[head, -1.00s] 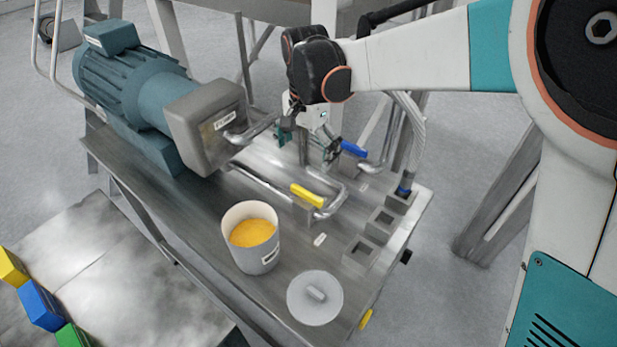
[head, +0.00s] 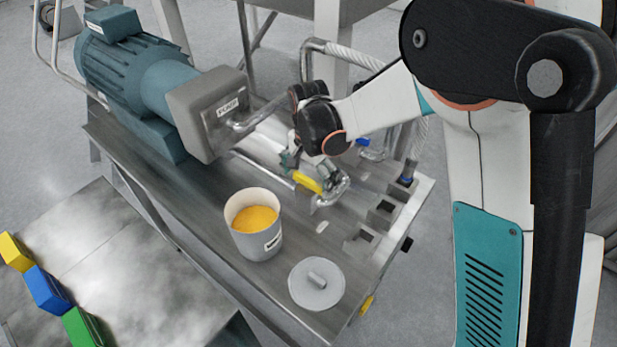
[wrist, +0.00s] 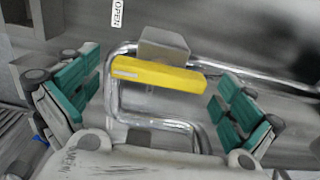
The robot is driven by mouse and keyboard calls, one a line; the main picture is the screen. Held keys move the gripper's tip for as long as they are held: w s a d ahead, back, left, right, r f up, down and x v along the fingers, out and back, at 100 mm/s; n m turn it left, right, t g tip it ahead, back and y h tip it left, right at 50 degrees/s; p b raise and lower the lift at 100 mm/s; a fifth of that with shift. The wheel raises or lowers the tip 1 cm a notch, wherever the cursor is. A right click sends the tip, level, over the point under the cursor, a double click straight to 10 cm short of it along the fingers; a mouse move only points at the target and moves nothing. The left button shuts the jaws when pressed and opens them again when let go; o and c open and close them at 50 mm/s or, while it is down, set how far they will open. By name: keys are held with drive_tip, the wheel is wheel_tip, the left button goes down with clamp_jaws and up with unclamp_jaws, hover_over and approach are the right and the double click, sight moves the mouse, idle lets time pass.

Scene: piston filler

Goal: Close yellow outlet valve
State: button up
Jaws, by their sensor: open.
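The yellow outlet valve handle (head: 307,182) sits on a bent steel pipe on the metal table. In the wrist view the yellow handle (wrist: 158,75) lies nearly level across the picture, beside a grey block and above the pipe loop. My gripper (head: 308,170) is right at the handle in the head view. In the wrist view my gripper (wrist: 160,100) is open, with one green-padded finger on each side of the handle and gaps between. An "OPEN" label (wrist: 117,13) shows near the top. Whether any finger touches the handle cannot be told.
A blue valve handle (head: 363,142) is just behind my gripper. The teal motor and pump housing (head: 205,110) stand at left. A bucket of orange material (head: 254,230) and a round lid (head: 316,284) are in front. Square metal sockets (head: 381,212) line the right edge.

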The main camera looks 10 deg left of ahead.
drive_tip(key=shift+c, duration=0.6)
drive_tip(key=c, duration=0.9)
drive_tip(key=shift+o, duration=0.2)
